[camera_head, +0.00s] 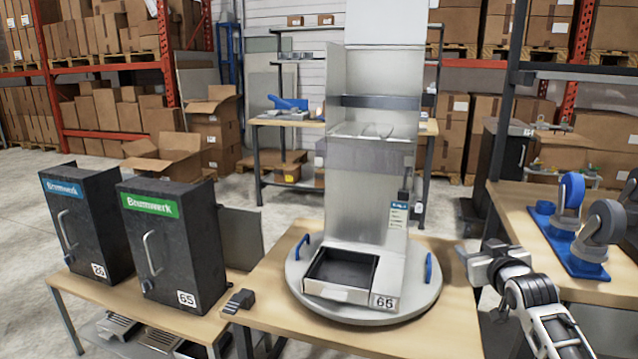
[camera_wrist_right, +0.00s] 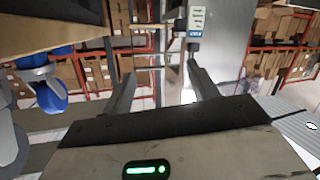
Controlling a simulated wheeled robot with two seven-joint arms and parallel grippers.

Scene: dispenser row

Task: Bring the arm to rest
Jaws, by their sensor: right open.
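My right gripper (camera_head: 464,256) is at the right of the round turntable in the head view, with its white and black arm coming in from the lower right. It is off the table's right edge, pointing left. In the right wrist view the two fingers of the gripper (camera_wrist_right: 160,76) stand apart with nothing between them. My left gripper is in neither view. The tall metal dispenser (camera_head: 365,190) marked 66 stands on the turntable (camera_head: 400,312), with an open, empty-looking dark tray (camera_head: 340,275) at its front. The gripper appears apart from all of these.
Two black dispensers, one with a blue label (camera_head: 88,215) and one with a green label (camera_head: 165,245), stand on the left table. A small dark block (camera_head: 238,301) is at the table edge.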

